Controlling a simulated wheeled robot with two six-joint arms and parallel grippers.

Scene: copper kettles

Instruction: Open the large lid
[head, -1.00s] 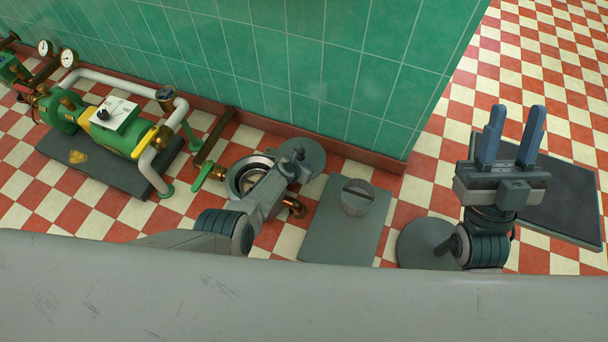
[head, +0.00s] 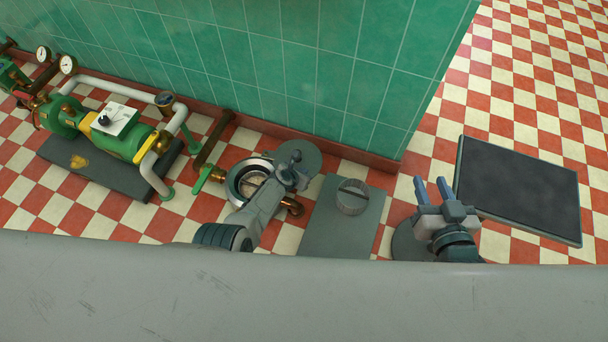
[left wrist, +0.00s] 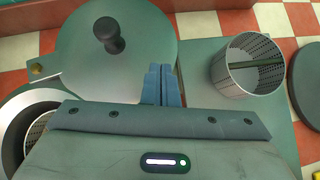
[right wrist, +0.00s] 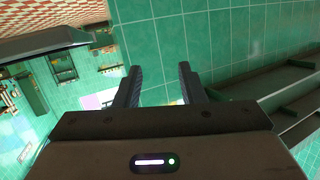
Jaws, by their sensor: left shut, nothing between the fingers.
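A round grey-green lid (left wrist: 95,75) with a black knob (left wrist: 112,35) lies flat in the left wrist view, beside the open rim of a round vessel (left wrist: 12,130). In the head view the lid (head: 306,158) shows behind my left gripper, to the upper right of the uncovered vessel (head: 236,182). My left gripper (head: 298,156) is shut and empty over the lid; its fingers (left wrist: 163,70) point past the knob's right side, apart from it in the picture. My right gripper (head: 432,186) is open and empty, far to the right; its fingers (right wrist: 160,82) are spread.
A perforated metal basket (left wrist: 230,75) stands on a grey slab (head: 345,235) right of the vessel. A round grey disc (head: 402,245) is near my right gripper. A green pump (head: 120,142) with pipes stands left. A tiled wall (head: 290,60) rises behind; a dark panel (head: 520,185) lies right.

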